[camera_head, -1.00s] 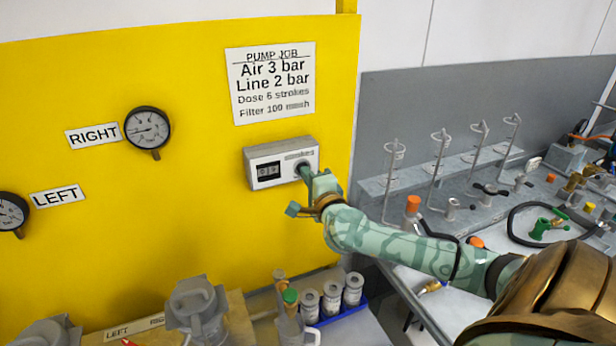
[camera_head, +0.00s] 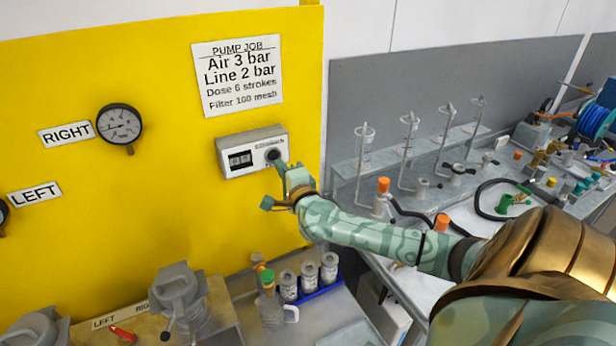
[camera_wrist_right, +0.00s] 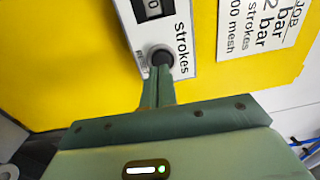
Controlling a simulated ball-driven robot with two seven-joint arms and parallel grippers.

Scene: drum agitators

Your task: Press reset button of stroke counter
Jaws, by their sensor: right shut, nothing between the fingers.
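The stroke counter (camera_head: 252,151) is a pale grey box on the yellow panel, with a dark digit window at its left. Its round dark reset button (camera_head: 272,155) is at the right end of its face. In the right wrist view the counter (camera_wrist_right: 150,28), labelled "Strokes", shows with the button (camera_wrist_right: 161,57) just beyond my fingertips. My right gripper (camera_head: 279,164) is shut and empty, its tips at the lower edge of the button. The right wrist view shows the shut fingers (camera_wrist_right: 157,80) over the button's lower part; I cannot tell whether they touch it. My left gripper is out of view.
A "PUMP JOB" sign (camera_head: 238,75) hangs above the counter. A pressure gauge (camera_head: 119,124) is at the left. Below stand several canisters in a blue tray (camera_head: 318,290) and a grey lidded pot (camera_head: 180,295). A cluttered bench (camera_head: 400,270) lies to the right.

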